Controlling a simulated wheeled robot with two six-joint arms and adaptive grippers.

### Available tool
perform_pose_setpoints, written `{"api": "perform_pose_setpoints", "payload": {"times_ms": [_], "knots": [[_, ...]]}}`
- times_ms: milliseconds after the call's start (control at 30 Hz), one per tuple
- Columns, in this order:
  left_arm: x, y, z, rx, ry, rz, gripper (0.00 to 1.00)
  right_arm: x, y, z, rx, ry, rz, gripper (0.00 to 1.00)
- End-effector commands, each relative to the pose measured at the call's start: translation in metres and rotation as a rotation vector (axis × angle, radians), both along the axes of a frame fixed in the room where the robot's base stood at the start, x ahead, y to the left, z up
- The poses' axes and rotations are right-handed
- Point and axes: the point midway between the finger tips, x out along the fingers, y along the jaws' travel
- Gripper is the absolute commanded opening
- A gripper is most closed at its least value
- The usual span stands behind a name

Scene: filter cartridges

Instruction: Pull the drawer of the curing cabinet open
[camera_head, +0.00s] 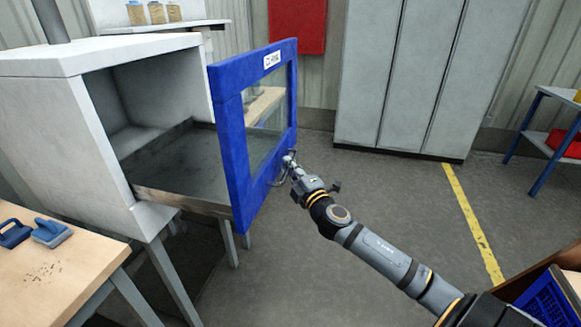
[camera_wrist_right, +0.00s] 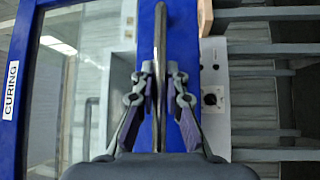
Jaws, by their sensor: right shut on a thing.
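The white curing cabinet (camera_head: 45,62) stands at the left. Its drawer has a blue front (camera_head: 229,140) with a glass window, which stands well out from the cabinet opening. The dark metal drawer floor (camera_head: 180,165) shows between them and looks bare where I can see it. My right gripper (camera_head: 289,165) is at the outer face of the blue front, low down. In the right wrist view, its two fingers (camera_wrist_right: 161,78) are closed around the metal bar handle (camera_wrist_right: 160,35). A "CURING" label (camera_wrist_right: 11,90) is on the blue frame. My left gripper is not in view.
A wooden table (camera_head: 60,265) with blue objects (camera_head: 50,232) is at the front left. Grey lockers (camera_head: 400,75) stand at the back. A blue-legged table (camera_head: 545,125) and a blue crate (camera_head: 550,300) are at the right. Floor between is clear.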

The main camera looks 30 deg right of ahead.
Motion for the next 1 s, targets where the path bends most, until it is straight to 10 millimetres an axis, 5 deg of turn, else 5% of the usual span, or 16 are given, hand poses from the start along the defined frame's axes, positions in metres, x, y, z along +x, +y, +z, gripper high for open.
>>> {"api": "perform_pose_setpoints", "payload": {"times_ms": [367, 400, 567, 1000], "knots": [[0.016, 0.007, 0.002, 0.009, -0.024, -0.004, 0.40, 0.000, 0.000, -0.001, 0.001, 0.001, -0.001, 0.00], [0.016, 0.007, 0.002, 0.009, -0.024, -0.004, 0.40, 0.000, 0.000, -0.001, 0.001, 0.001, -0.001, 0.14], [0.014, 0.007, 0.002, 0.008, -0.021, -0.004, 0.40, 0.000, 0.000, 0.000, 0.000, 0.000, -0.001, 0.36], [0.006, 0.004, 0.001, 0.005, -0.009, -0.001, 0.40, -0.011, 0.000, -0.003, -0.006, 0.007, -0.002, 0.36]]}}
